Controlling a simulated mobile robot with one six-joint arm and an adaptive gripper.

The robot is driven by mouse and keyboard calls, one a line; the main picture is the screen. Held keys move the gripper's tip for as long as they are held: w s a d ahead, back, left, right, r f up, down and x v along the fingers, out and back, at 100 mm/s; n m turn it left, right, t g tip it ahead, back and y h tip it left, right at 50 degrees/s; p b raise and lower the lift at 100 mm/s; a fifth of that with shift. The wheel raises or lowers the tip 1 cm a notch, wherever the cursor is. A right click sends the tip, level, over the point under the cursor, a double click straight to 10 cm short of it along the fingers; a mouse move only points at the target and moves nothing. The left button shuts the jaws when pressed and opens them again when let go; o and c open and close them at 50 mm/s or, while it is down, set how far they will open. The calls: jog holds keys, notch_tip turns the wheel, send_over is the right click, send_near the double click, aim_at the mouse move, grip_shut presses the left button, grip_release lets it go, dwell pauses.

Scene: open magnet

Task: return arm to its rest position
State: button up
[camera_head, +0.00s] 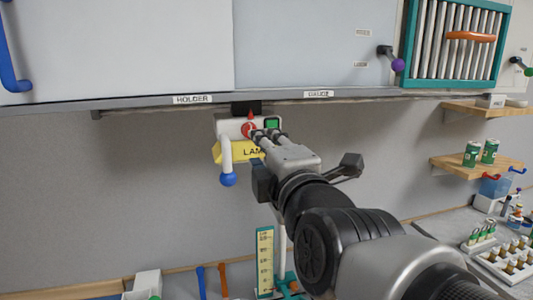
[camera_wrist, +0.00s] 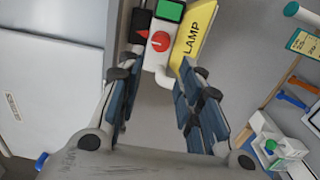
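My gripper (camera_head: 268,145) is raised in front of the lamp box (camera_head: 233,128) under the wall cabinet, and it hides part of the box. The wrist view shows my gripper (camera_wrist: 162,85) open, with its two blue-padded fingers apart and nothing held between them. The white lamp box (camera_wrist: 158,48) lies beyond the fingertips; I cannot tell whether they touch it. It has a red knob (camera_wrist: 160,41), a green square (camera_wrist: 170,10) and a yellow LAMP label (camera_wrist: 192,38). In the head view, a white lever with a blue ball (camera_head: 228,179) hangs from the box.
The cabinet's lower edge (camera_head: 140,102) runs just above the gripper. A teal rack (camera_head: 455,45) is at upper right. Wooden shelves (camera_head: 480,165) with green cans stand out from the wall at right. Vials in a tray (camera_head: 507,262) are on the bench. The wall area at left is clear.

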jog(key=shift+s+d, duration=0.15)
jog(key=shift+s, duration=0.35)
jog(key=shift+f, duration=0.1)
jog(key=s+d+f+m+g+h+b, duration=0.1)
jog(key=s+d+f+m+g+b, duration=0.3)
jog(key=f, duration=0.9)
jog(key=s+d+f+m+g+h+b, duration=0.2)
jog(key=s+d+f+m+g+b, duration=0.2)
jog(key=s+f+m, duration=0.6)
jog(key=s+d+f+m+g+h+b, duration=0.2)
jog(key=s+d+f+m+g+b, duration=0.2)
jog(key=f, duration=1.3)
jog(key=s+d+m+b, duration=0.1)
jog(key=s+m, duration=0.2)
jog(key=s, duration=0.1)
jog(key=shift+s+d+f+g, duration=0.25)
jog(key=shift+d+g, duration=0.15)
